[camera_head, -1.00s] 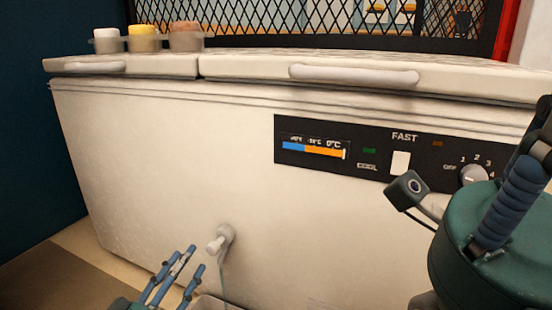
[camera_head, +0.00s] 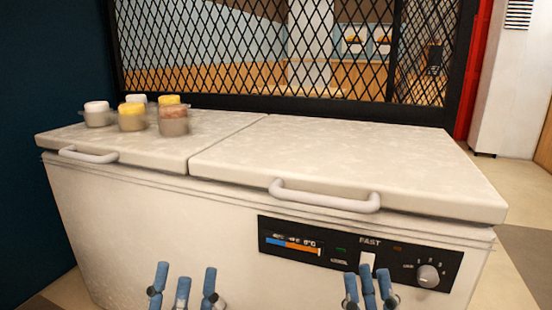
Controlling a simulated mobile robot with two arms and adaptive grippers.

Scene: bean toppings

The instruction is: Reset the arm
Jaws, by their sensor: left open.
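My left gripper (camera_head: 183,280) is at the bottom edge of the head view, left of centre. Its blue-grey fingers point up and stand apart, open, with nothing seen between them. My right gripper (camera_head: 367,280) is at the bottom edge, right of centre, in front of the freezer's control panel. Its fingers also point up, closer together, and I cannot tell whether it is open or shut. The lower parts of both grippers and both arms are out of the frame.
A white chest freezer (camera_head: 150,225) stands in front of me, both lids down. A lid handle (camera_head: 325,197) and a control panel (camera_head: 300,244) are on its front. Several small topping containers (camera_head: 173,122) stand on the left lid. The right lid (camera_head: 360,160) is clear. A black mesh screen (camera_head: 250,60) rises behind.

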